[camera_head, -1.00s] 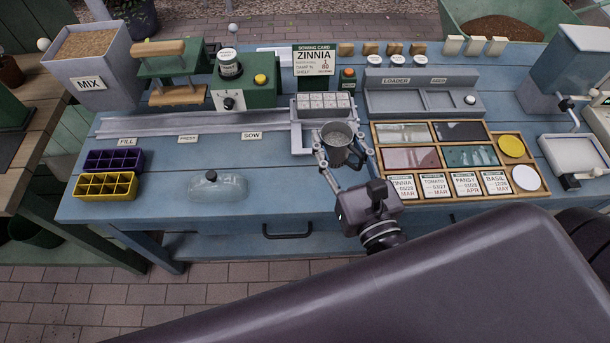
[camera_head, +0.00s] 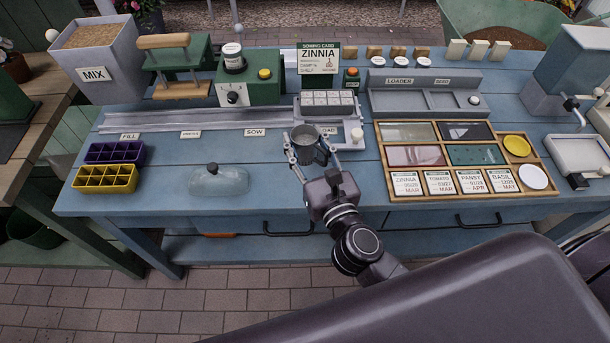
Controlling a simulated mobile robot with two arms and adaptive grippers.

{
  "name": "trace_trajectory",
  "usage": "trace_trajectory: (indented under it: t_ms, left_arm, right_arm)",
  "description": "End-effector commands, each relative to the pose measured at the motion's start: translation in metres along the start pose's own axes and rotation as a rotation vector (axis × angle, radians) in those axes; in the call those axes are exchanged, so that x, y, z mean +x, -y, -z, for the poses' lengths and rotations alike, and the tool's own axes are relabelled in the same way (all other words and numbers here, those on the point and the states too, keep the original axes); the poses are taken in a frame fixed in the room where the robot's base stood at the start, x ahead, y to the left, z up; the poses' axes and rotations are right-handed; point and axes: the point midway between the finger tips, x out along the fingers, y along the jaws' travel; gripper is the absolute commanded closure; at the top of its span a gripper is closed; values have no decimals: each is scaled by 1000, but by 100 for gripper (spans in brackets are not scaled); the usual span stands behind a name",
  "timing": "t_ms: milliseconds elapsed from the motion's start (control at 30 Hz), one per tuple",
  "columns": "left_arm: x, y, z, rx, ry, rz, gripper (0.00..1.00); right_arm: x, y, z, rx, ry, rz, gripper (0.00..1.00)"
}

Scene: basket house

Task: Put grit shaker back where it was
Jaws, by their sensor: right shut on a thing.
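The cup is in front of the seed tray (camera_head: 327,98) at the right end of the rail, and partly covers a label there. I cannot tell whether its base touches the table. My left gripper is not in view.
Left of the cup, the blue table (camera_head: 150,215) holds a clear dome (camera_head: 218,180) and purple (camera_head: 114,152) and yellow (camera_head: 105,178) cell trays. A wooden case (camera_head: 465,197) with cards lies to the right. The table between dome and cup is clear.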

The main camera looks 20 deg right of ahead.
Motion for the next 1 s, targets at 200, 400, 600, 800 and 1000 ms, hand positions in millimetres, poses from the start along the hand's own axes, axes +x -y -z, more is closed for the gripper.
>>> trace_trajectory:
  t_ms: [200, 400, 600, 800, 1000]
  left_arm:
    - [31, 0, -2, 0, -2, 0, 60]
    - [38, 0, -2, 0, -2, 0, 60]
    - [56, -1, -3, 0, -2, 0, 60]
    - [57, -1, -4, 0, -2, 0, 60]
    - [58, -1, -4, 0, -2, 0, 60]
  right_arm:
    - [0, 0, 53, -1, 0, 0, 90]
    - [0, 0, 68, -1, 1, 0, 90]
    - [0, 1, 99, -3, 1, -1, 90]
    - [0, 1, 104, 0, 3, -1, 90]
    - [0, 1, 105, 0, 3, 0, 90]
